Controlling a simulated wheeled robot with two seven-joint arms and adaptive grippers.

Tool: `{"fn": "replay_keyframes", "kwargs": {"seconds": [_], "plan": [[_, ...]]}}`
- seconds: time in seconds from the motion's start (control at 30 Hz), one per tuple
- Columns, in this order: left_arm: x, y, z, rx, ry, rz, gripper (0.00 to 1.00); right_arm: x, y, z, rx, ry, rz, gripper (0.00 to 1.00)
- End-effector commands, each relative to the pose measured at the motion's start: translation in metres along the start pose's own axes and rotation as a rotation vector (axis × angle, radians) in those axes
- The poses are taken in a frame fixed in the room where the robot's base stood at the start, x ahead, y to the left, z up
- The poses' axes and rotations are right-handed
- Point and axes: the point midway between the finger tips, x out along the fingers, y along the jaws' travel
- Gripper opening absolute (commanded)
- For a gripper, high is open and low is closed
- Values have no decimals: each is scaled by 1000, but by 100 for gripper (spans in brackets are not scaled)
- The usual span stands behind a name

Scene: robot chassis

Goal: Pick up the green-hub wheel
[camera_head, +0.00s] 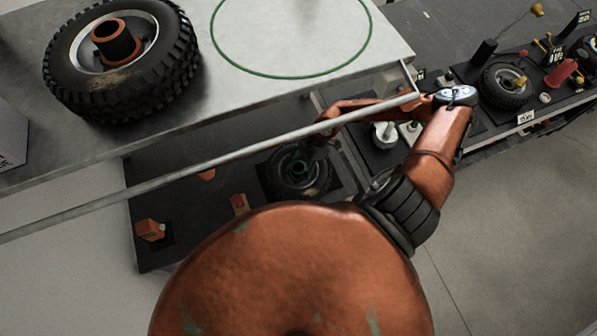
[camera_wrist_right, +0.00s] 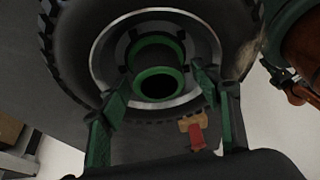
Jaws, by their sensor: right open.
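The green-hub wheel (camera_head: 318,181) sits on the dark lower shelf, below the metal table, partly in shadow and partly behind my right gripper. In the right wrist view, its black tyre (camera_wrist_right: 75,50), pale rim and green hub (camera_wrist_right: 158,82) fill the upper middle. My right gripper (camera_wrist_right: 160,90) is open, with one green finger to each side of the hub and nothing held between them. In the head view, my right arm reaches in from the right, under the table edge, and its gripper (camera_head: 318,140) is dark and small above the wheel. My left gripper is not in view.
A metal table (camera_head: 230,95) overhangs the shelf; a wheel with an orange hub (camera_head: 120,50) and a green ring (camera_head: 290,77) are on it. A long grey bar (camera_head: 200,168) crosses the view. A red-and-yellow part (camera_head: 239,203) and an orange block (camera_head: 150,230) are on the shelf. Another wheel (camera_head: 505,88) is at right.

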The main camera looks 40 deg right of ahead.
Motion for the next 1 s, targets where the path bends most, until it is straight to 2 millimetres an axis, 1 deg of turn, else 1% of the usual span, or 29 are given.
{"fn": "replay_keyframes", "kwargs": {"seconds": [0.27, 1.0], "plan": [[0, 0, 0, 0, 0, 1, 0, 3, 1, -1, -2, 1, 0, 57], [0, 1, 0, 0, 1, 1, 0, 2, 1, -2, -3, 1, 0, 6]]}}
